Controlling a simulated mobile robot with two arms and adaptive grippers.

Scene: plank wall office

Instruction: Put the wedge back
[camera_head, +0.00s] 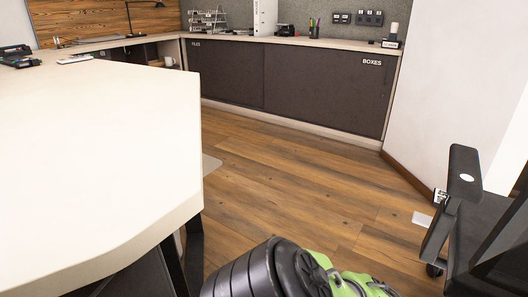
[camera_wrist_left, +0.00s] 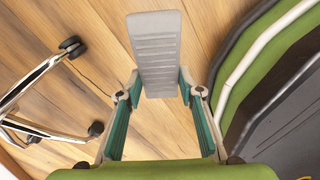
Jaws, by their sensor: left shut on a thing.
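A light grey wedge (camera_wrist_left: 155,45) with ridges across its face shows in the left wrist view. My left gripper (camera_wrist_left: 159,88) is shut on its near end, with one finger on each side. The wedge extends away from the fingers above the wood floor. I cannot tell its height over the floor. Neither the wedge nor the left gripper's fingers show in the head view. My right gripper is in neither view.
A cream desk (camera_head: 90,140) fills the left. A dark sliding-door cabinet (camera_head: 290,85), labelled "BOXES" at right, stands at the back. A black chair (camera_head: 465,195) is at right; chrome chair legs (camera_wrist_left: 45,75) show in the wrist view. Wood floor (camera_head: 285,180) between is mostly clear.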

